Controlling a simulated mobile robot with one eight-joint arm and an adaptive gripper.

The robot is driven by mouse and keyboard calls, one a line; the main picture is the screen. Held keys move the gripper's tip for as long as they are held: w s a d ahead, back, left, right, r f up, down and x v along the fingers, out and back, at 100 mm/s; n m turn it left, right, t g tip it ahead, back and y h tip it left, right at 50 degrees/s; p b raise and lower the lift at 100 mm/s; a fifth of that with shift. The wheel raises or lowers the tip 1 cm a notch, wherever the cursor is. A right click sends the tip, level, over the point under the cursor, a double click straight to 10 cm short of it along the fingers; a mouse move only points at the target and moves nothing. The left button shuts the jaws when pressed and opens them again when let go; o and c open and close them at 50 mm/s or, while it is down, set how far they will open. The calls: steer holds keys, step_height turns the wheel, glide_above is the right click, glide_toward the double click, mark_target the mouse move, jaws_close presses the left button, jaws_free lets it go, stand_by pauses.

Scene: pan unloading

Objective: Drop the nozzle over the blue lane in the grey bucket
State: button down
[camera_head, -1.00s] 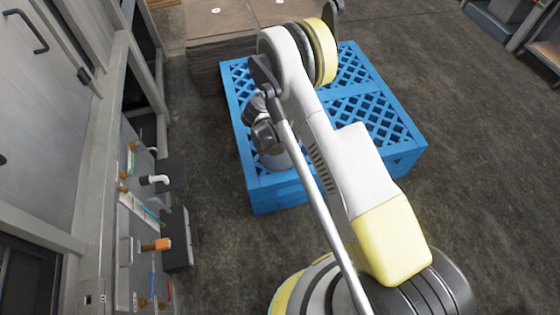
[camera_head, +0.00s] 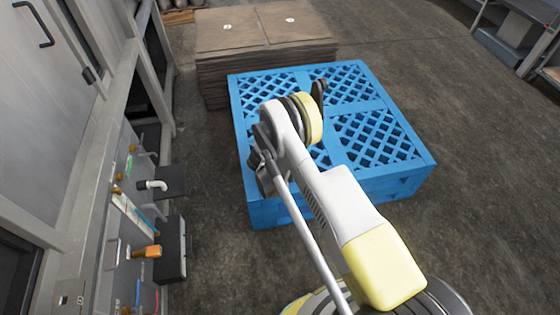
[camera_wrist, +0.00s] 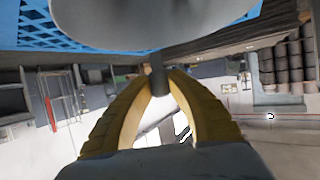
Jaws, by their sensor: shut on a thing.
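My gripper (camera_wrist: 158,92) has its two yellow fingers closed on a dark handle-like stub (camera_wrist: 158,80) in the wrist view. The stub runs up to a large smooth grey rounded body (camera_wrist: 160,22) at the top of that view, which looks like one held piece, though its full shape is cut off. In the head view my arm reaches over the blue lattice pallet (camera_head: 380,140), and my gripper is hidden behind it. I cannot make out a nozzle, a grey bucket or a blue lane by name.
A stack of brown sheets (camera_head: 262,30) stands behind the pallet. At left is a grey cabinet wall with a panel holding an orange fitting (camera_head: 147,251), a white pipe (camera_head: 152,184) and dark boxes (camera_head: 170,250).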

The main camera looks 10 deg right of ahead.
steer(key=shift+f, duration=0.2)
steer(key=c, duration=1.3)
jaws_free()
step_height(320, 180, up, 10)
steer(key=shift+r, duration=0.1)
